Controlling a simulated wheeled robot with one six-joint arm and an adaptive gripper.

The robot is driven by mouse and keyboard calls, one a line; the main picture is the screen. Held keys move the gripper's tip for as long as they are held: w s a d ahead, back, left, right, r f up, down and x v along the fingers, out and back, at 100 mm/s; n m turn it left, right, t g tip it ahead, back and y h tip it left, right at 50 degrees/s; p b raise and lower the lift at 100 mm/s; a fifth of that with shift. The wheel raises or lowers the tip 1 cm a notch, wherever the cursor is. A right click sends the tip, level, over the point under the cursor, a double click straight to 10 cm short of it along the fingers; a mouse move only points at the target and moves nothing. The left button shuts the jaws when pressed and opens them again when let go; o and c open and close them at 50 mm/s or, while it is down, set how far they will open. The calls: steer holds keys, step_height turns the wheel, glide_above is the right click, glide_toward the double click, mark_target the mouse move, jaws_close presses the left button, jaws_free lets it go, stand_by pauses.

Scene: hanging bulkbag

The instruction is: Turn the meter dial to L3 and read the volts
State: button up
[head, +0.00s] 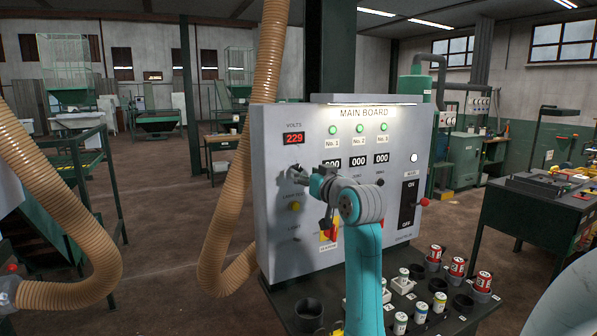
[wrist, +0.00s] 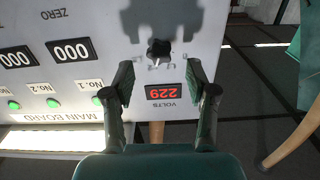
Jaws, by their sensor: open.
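The main board (head: 270,222) is a grey panel with a red-lit volts display (head: 293,138) at its upper left, reading 229. The wrist view shows the panel upside down, with the volts display (wrist: 168,92) also reading 229. The meter dial (wrist: 158,50) is a small black knob just beyond my fingertips; its position labels are too small to read. My gripper (wrist: 159,76) is open, its two fingers on either side of the dial's line and apart from it.
A lamp button (head: 295,206) and a red-and-yellow switch (head: 328,234) sit lower on the panel. A red-knobbed ON/OFF lever (head: 422,202) juts out at right. Cans (head: 457,266) and cups stand on the shelf below. A tan hose (head: 240,180) hangs at left.

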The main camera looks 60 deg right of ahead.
mark_target(299, 170)
steer(key=shift+x, duration=2.35)
jaws_close()
steer(key=shift+m, duration=0.3)
steer(key=m, duration=0.3)
steer(key=shift+m, duration=2.1)
